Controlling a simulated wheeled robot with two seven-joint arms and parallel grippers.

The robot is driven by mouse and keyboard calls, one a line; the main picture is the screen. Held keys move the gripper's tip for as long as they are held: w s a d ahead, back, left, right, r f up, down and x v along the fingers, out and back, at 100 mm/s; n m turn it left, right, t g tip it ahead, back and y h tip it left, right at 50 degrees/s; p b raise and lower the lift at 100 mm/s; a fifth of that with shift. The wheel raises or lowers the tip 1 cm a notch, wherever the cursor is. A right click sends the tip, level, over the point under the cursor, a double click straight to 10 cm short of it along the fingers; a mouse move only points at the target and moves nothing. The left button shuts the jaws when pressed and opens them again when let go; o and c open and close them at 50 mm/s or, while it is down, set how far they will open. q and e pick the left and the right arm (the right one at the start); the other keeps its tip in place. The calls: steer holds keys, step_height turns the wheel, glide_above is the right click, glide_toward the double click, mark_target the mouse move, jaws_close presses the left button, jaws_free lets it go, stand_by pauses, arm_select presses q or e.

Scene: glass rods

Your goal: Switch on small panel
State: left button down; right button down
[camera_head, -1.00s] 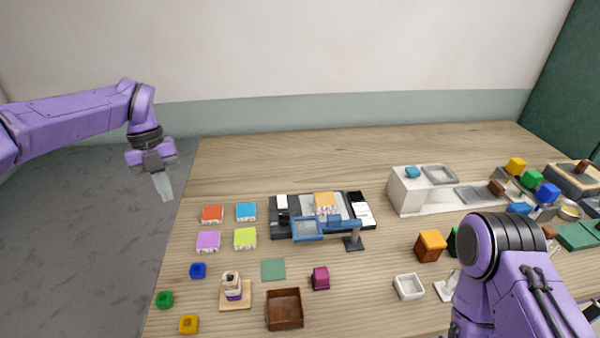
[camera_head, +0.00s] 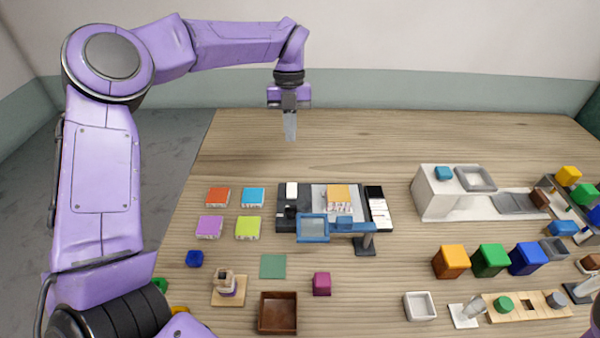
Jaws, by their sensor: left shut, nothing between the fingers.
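A dark grey panel unit (camera_head: 284,222) lies mid-table. It carries a small white block (camera_head: 292,189) and a small black piece (camera_head: 290,211) on its left part, and an orange-topped block (camera_head: 338,192) on its lighter middle. A black-and-white strip (camera_head: 380,212) is at its right end. I cannot tell which part is the small panel's switch or whether it is on. A blue-framed piece on a stand (camera_head: 313,228) covers part of the front edge. My left gripper (camera_head: 290,127) points down, shut and empty, in the air beyond the panel unit. My right gripper is out of view.
Red (camera_head: 217,197), blue (camera_head: 253,197), purple (camera_head: 209,227) and lime (camera_head: 248,228) blocks lie left of the unit. A brown tray (camera_head: 277,326) is in front. A white station (camera_head: 430,199) and coloured cubes stand right. The back of the table is clear.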

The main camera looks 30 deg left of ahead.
arm_select(q)
steer(key=p, duration=0.4)
glide_toward(293, 187)
steer(key=x, duration=0.5)
steer(key=shift+s+d, duration=0.15)
steer(key=shift+d, duration=0.05)
steer(key=shift+a+f, duration=0.1)
steer(key=shift+f, duration=0.5)
